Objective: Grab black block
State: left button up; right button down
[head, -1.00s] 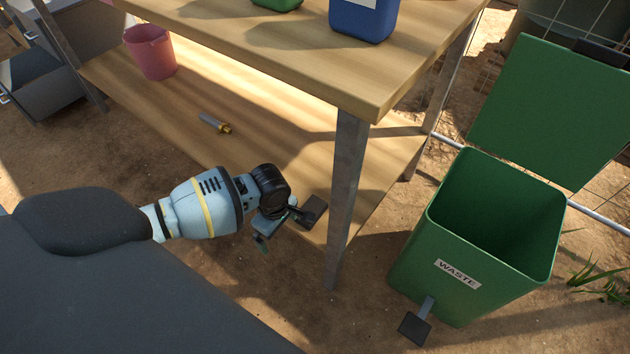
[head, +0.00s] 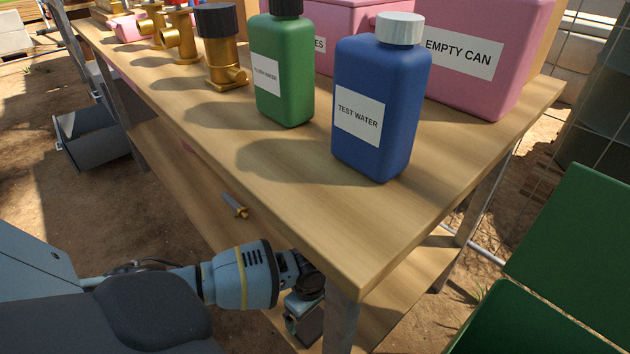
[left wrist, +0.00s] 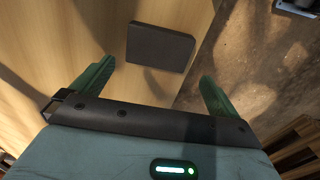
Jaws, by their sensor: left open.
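The black block (left wrist: 160,47) is a dark flat rectangular piece lying on the wooden lower shelf in the left wrist view. My left gripper (left wrist: 158,70) is open, with its green fingers apart on either side of the view. The block lies just beyond the fingertips, between their lines, and nothing is held. In the head view my left gripper (head: 304,318) is low beside the table's near corner leg, over the lower shelf. The block cannot be made out in the head view. My right gripper is not in view.
The table top (head: 290,215) overhangs the shelf (head: 385,305), and its metal leg (head: 341,325) stands right beside my gripper. A blue bottle (head: 375,130) and green bottle (head: 284,75) stand above. A small metal part (head: 235,206) lies on the shelf. A green waste bin (head: 530,320) is at right.

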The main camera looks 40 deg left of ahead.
aim_at(313, 325)
pick_arm(q)
jog(key=shift+f+b, duration=0.3)
jog(key=shift+f, duration=0.6)
jog(key=shift+d, duration=0.1)
jog(key=shift+f, duration=0.35)
jog(key=f+b, duration=0.2)
jog(key=f, duration=0.1)
jog(key=f+b, duration=0.1)
jog(key=shift+w+d+f, duration=0.15)
jog(key=shift+d+f, duration=0.1)
jog(key=shift+d, duration=0.1)
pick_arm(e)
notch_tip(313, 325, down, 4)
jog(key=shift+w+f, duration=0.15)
pick_arm(q)
jog(key=shift+r, duration=0.1)
jog(key=c, duration=0.8)
notch_tip(313, 325, up, 9)
jog(key=p, duration=0.4)
jog(key=shift+r+p, duration=0.5)
jog(key=shift+r, duration=0.05)
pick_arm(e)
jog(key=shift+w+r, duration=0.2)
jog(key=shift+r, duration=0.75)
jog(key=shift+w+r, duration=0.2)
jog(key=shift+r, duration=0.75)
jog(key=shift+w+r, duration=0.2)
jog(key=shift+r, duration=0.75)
